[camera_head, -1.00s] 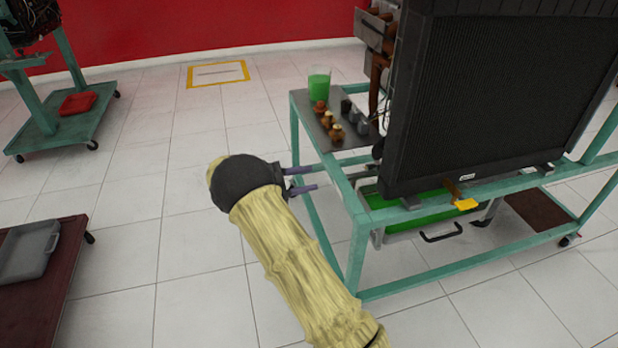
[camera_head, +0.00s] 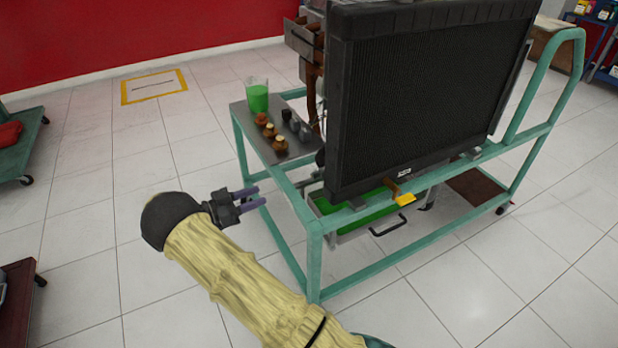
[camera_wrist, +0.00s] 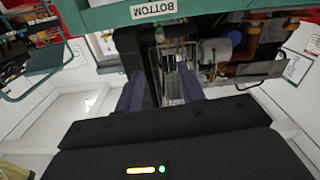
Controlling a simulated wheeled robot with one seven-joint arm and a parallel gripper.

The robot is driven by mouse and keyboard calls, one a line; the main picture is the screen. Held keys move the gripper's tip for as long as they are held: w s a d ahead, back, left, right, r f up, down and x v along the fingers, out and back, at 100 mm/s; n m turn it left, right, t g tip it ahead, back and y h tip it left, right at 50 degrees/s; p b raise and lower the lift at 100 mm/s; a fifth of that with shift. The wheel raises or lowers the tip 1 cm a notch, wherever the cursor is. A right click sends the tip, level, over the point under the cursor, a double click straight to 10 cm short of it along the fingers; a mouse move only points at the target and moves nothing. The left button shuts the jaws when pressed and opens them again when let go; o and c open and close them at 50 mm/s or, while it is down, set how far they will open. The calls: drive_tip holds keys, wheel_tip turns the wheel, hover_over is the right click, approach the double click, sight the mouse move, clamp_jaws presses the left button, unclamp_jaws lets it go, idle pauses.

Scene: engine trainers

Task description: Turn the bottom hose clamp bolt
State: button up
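No hose clamp bolt can be made out in either view. The large black radiator (camera_head: 420,95) stands on the teal engine stand (camera_head: 315,240). My gripper (camera_head: 252,197) is held out to the left of the stand, apart from it, with its two purple fingers spread and nothing between them. In the wrist view my gripper (camera_wrist: 160,90) also shows open, its fingers at either side. Past them are dark engine parts, copper-coloured pipes (camera_wrist: 255,68) and a teal bar with a "BOTTOM" label (camera_wrist: 150,10).
A grey side tray (camera_head: 275,150) holds a cup of green liquid (camera_head: 257,97) and several small brown and grey parts. A green-filled pan (camera_head: 350,208) sits low under the radiator. The tiled floor in front is clear.

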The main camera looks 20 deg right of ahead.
sight(312, 176)
drive_tip(key=d+b, duration=0.1)
drive_tip(key=d, duration=1)
drive_tip(key=d+b, duration=0.1)
drive_tip(key=d, duration=0.4)
drive_tip(key=shift+w+d+b, duration=0.3)
drive_tip(key=shift+d+b, duration=0.05)
drive_tip(key=shift+d, duration=0.05)
clamp_jaws()
